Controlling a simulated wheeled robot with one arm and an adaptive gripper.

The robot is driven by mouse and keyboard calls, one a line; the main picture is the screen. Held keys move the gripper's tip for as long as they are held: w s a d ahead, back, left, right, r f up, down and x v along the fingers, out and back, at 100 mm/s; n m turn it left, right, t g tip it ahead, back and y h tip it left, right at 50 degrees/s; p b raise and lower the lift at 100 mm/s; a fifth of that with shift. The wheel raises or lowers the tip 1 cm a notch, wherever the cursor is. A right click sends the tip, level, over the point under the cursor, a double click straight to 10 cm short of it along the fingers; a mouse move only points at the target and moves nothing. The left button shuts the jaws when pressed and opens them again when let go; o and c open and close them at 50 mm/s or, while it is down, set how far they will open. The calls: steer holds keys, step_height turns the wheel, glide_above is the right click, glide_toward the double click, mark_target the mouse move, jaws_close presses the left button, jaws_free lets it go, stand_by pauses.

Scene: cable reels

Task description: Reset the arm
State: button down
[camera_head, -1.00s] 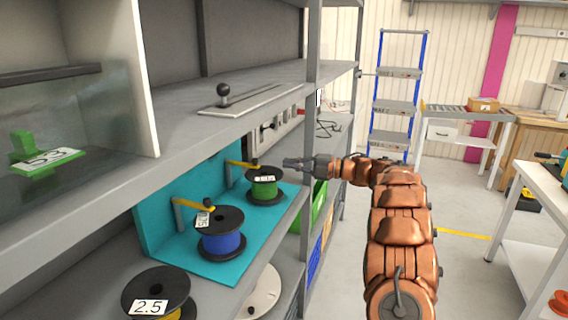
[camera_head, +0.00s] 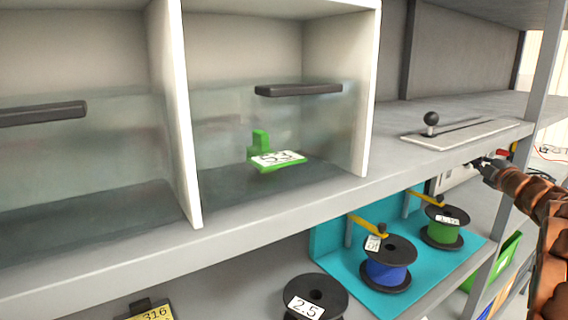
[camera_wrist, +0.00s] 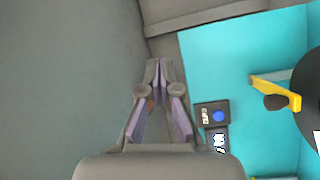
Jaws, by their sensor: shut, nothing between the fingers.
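My gripper (camera_head: 484,163) is at the right of the head view, at the end of my copper-coloured arm, near the shelf edge and above the green-wound reel (camera_head: 442,229). In the wrist view my gripper (camera_wrist: 157,64) has its fingertips together with nothing between them. The teal panel (camera_wrist: 215,70) lies to the right of the fingers there, with a small dark box with a blue button (camera_wrist: 219,116) on it.
A blue-wound reel (camera_head: 387,268) stands beside the green one. A reel marked 2.5 (camera_head: 316,297) stands nearer. Above, a green tagged piece (camera_head: 277,160) sits behind a clear front with a dark handle (camera_head: 298,90). A black-knobbed lever (camera_head: 431,119) is on the shelf.

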steer(key=s+a+f+m+g+h, duration=0.2)
steer(key=s+a+f+m+g, duration=0.55)
steer(key=s+a, duration=0.55)
steer(key=s+a+f+m+g+h, duration=0.3)
steer(key=s+a+f+m+g, duration=0.45)
steer(key=s+a, duration=0.5)
steer(key=s+a+f+g+y, duration=0.2)
steer(key=s+a, duration=0.6)
steer(key=s, duration=0.4)
steer(key=s+a+f+g+y+p, duration=0.1)
steer(key=s+a+f+g+y, duration=0.1)
steer(key=s+a+f, duration=0.3)
steer(key=s+a+g, duration=0.1)
steer(key=s+a, duration=0.3)
steer(key=s, duration=0.4)
steer(key=shift+s+a+f+g+y+p, duration=0.25)
steer(key=shift+g+y+p, duration=0.05)
